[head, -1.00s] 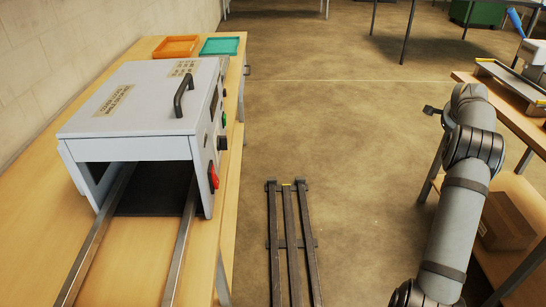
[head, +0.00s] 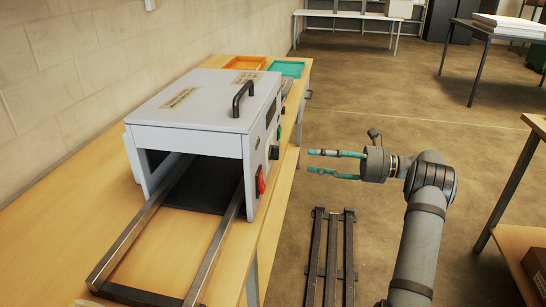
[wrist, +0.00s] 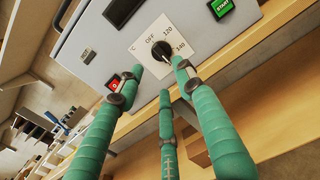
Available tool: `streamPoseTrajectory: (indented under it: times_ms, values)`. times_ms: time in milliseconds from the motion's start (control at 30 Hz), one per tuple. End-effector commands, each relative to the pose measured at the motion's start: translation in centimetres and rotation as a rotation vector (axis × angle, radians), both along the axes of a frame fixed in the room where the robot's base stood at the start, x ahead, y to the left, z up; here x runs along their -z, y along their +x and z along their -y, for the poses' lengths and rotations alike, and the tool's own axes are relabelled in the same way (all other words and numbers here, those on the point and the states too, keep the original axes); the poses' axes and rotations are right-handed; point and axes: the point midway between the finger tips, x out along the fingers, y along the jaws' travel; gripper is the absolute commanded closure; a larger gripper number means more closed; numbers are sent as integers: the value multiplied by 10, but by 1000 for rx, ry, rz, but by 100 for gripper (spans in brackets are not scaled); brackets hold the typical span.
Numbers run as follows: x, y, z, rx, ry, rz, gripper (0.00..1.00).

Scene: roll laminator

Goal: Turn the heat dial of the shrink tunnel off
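The shrink tunnel (head: 185,118) is a light grey box on the wooden table at the left. Its heat dial (wrist: 161,50) is a black knob on a white plate marked OFF, 120 and 140 in the wrist view. A pale mark on the knob seems to point toward the 140 side. The dial also shows as a dark knob in the head view (head: 275,153). My gripper (head: 337,164) has teal fingers, spread open and empty, pointing at the tunnel's side panel. In the wrist view its fingertips (wrist: 158,77) are around the lower side of the dial, apparently not touching it.
A red switch (wrist: 114,84) and a green START button (wrist: 220,8) flank the dial. A black handle (head: 243,97) stands on the tunnel. Metal rails (head: 215,250) run from its mouth. Orange (head: 246,62) and teal (head: 287,69) trays lie behind.

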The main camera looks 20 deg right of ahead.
Motion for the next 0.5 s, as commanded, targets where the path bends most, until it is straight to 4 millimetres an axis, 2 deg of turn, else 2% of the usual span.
streamPoseTrajectory:
  times_ms: [300, 500]
  values:
    - [-1, 32, -48, -6, -3, -3, 64]
    - [0, 48, -71, -4, -3, -3, 64]
